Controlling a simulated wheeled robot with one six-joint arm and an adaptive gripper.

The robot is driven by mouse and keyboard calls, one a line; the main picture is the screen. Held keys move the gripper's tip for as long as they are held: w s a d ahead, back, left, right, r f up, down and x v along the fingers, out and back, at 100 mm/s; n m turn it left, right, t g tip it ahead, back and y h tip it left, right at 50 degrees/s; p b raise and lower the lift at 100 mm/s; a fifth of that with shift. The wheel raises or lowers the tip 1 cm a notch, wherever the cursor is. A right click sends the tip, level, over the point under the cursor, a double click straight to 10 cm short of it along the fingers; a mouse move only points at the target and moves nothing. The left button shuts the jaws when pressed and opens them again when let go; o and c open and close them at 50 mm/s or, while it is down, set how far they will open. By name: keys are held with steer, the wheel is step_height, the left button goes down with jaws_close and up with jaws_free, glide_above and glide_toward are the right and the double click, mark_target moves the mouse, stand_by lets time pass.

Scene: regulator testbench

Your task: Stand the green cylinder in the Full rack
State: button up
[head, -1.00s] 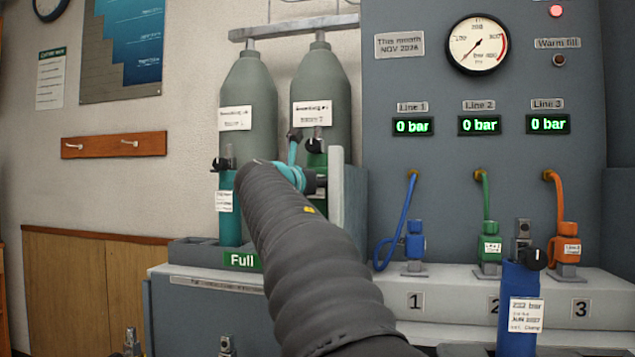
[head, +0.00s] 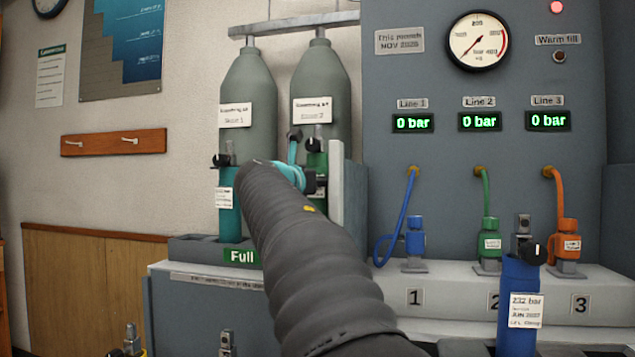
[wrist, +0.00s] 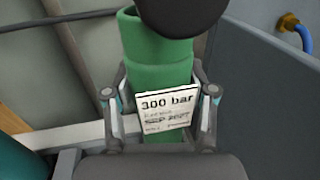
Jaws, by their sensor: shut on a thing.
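The green cylinder (wrist: 150,55) has a white "300 bar" label and a black knob. My gripper (wrist: 160,100) is shut on it around the label, one finger on each side. In the head view, the cylinder's green upper part (head: 316,163) shows just past my wrist, in front of the right grey bottle. It looks upright. The Full rack (head: 195,248) is a grey tray with a green "Full" sign, and a teal cylinder (head: 229,205) stands at its left. My arm hides the right part of the rack and the green cylinder's base, so I cannot tell whether it touches the rack.
A pale upright panel (head: 336,195) stands close right of the held cylinder. Two tall grey bottles (head: 248,90) stand behind the rack. A blue cylinder (head: 518,290) stands at the front right, before the gauge panel (head: 430,60) with its hoses.

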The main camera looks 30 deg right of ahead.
steer(key=shift+s+f, duration=0.1)
steer(key=shift+f, duration=0.05)
stand_by(0.3)
steer(key=o, duration=1.5)
steer(key=v, duration=1.2)
steer(key=shift+a+f, duration=0.1)
